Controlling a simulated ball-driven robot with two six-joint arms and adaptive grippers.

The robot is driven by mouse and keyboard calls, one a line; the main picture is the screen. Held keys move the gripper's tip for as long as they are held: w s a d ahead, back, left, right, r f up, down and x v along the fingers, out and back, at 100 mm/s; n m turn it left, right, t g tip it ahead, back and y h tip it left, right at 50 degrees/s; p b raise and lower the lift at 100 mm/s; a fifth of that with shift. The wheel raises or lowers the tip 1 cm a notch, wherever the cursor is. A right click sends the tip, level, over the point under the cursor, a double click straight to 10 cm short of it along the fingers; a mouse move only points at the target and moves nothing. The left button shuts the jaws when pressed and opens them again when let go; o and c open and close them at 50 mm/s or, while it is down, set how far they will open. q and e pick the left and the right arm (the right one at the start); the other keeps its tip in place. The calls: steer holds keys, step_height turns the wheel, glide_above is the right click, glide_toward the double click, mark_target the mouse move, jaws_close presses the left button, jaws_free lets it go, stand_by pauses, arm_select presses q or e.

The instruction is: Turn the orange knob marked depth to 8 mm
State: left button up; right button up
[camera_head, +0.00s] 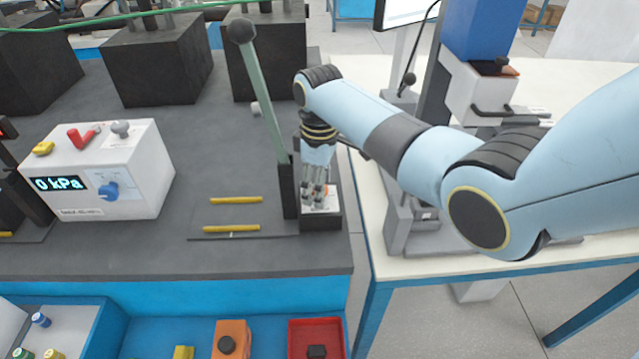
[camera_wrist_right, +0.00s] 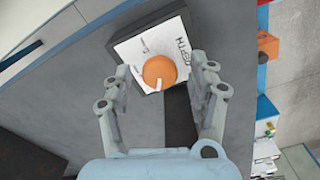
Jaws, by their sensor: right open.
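The orange knob (camera_wrist_right: 158,71) sits on a white plate (camera_wrist_right: 128,50) on top of a dark box, with lettering reading DEPTH beside it, in the right wrist view. A white pointer on the knob points toward the lower edge of that picture. The scale numbers are too small to read. My right gripper (camera_wrist_right: 164,69) is open, with one finger on each side of the knob and a visible gap to it. In the head view, my right gripper (camera_head: 317,190) points down over the dark box (camera_head: 322,223) and mostly hides the knob. My left gripper is out of view.
A tall lever (camera_head: 264,100) with a dark ball end stands just left of the box. Two yellow bars (camera_head: 235,200) lie on the grey bench. A white pressure unit (camera_head: 130,180) reading 0 kPa stands at left. A red tray (camera_head: 300,325) is below the bench front.

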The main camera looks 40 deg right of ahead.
steer(key=c, duration=1.2)
steer(key=shift+o, duration=0.2)
steer(key=m+p, duration=0.2)
steer(key=m, duration=0.1)
steer(key=shift+r+p, duration=0.2)
steer(key=shift+p, duration=0.2)
steer(key=m+p, duration=0.1)
steer(key=m, duration=0.1)
steer(key=shift+m+p, duration=0.3)
steer(key=shift+m, duration=0.1)
steer(key=m, duration=0.2)
steer(key=shift+f+m+p, duration=0.1)
steer(key=shift+m+p, duration=0.2)
steer(key=shift+p, duration=0.1)
steer(key=shift+m, duration=1.7)
